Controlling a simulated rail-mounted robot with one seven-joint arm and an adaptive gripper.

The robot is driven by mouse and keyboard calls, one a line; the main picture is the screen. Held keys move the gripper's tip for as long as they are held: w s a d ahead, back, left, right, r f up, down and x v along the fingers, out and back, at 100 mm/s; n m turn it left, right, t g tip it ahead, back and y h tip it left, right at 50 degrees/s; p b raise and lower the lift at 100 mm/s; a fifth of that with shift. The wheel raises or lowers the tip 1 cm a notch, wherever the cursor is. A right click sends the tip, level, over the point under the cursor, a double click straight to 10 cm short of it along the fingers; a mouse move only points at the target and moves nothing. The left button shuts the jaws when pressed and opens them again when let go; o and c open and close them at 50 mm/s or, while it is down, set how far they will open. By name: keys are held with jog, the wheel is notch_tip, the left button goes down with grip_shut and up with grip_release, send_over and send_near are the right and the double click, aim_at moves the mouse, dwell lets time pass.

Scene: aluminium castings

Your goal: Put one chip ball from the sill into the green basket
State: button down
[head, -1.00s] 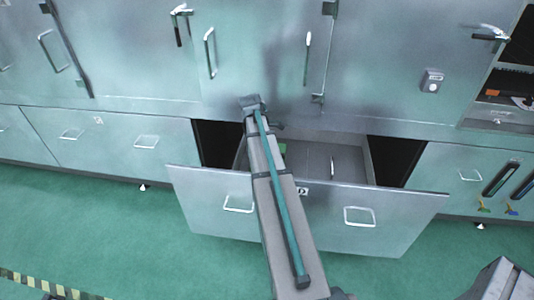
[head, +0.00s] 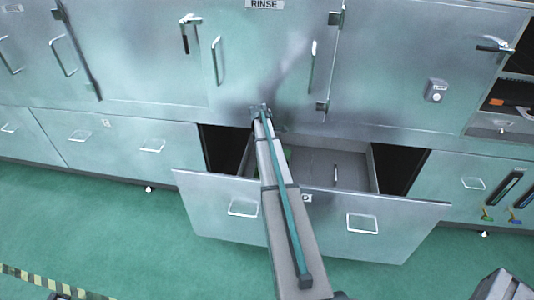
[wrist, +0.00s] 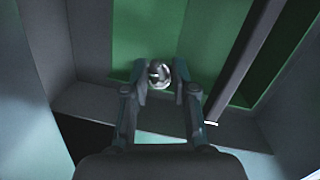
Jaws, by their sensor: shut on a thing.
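A shiny silver chip ball (wrist: 159,75) sits between the fingertips of my gripper (wrist: 160,88) in the wrist view. My gripper is shut on it. Below and beyond it is a green surface, the green basket (wrist: 205,40), with the ball over it in the picture. The height of the ball above the basket floor is hard to tell. I cannot make out the sill.
The open drawer (head: 400,225) has a grey inside with a thin upright divider (head: 335,174). In the wrist view a dark bar (wrist: 243,58) crosses the green area right of my gripper, and grey walls stand close on both sides. Closed cabinet doors (head: 390,60) rise behind the drawer.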

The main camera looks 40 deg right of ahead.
jog(key=shift+w+d+f, duration=0.25)
jog(key=shift+w+f, duration=0.05)
jog(key=shift+f, duration=0.1)
notch_tip(320, 180, down, 3)
jog(key=shift+w+r+p, duration=0.1)
jog(key=shift+p, duration=0.65)
jog(key=shift+f, duration=0.25)
jog(key=shift+f, duration=0.4)
jog(key=shift+f, duration=0.2)
jog(key=c, duration=0.9)
grip_release()
